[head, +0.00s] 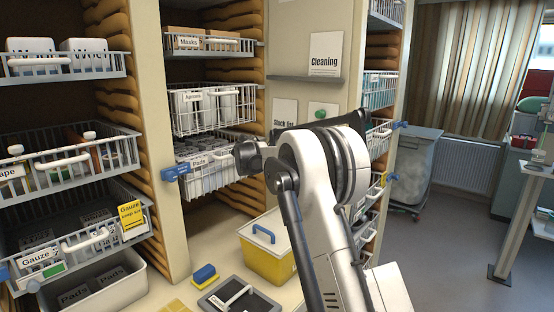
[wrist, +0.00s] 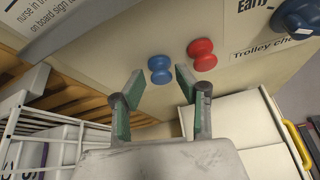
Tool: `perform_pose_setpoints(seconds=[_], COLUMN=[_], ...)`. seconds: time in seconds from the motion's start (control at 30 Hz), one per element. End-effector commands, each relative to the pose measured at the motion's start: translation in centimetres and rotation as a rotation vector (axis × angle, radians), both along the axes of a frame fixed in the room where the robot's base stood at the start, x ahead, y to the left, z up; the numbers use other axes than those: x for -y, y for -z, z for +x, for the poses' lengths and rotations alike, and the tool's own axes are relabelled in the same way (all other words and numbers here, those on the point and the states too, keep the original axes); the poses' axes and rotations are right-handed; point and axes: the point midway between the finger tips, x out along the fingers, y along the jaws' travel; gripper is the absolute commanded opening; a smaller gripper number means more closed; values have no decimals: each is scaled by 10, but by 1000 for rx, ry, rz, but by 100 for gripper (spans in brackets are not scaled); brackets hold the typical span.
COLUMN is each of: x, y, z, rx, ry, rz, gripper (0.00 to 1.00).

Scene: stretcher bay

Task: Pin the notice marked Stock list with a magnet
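In the head view the Stock list notice (head: 284,112) is a white sheet on the cream panel, its lower part hidden behind my arm. In the wrist view my gripper (wrist: 158,84) is open and empty, with green pads on its fingers. A blue magnet (wrist: 160,69) sits on the panel just beyond the gap between the fingertips. A red magnet (wrist: 202,54) is to its right, beyond the right fingertip. In the head view my gripper is hidden behind my arm. The Stock list notice cannot be made out in the wrist view.
A sheet with a green magnet (head: 320,114) hangs right of the Stock list. The Cleaning notice (head: 325,54) stands above a grey ledge (head: 305,79). Wire baskets (head: 214,108) are left of the panel. A yellow box (head: 266,262) stands on the counter below.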

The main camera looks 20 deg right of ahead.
Motion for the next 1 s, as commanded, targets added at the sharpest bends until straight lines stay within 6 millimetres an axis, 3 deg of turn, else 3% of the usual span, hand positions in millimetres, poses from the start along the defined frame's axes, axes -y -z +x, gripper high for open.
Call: perform_pose_setpoints(seconds=[0.47,0.7,0.87,0.9,1.0], x=[9,9,9,9,10], y=[6,6,6,6,6], z=[5,5,5,5,5], rx=[0,-1,0,0,0], ry=[-1,0,0,0,0], rz=[0,0,0,0,-1], gripper=[32,0,0,14,1])
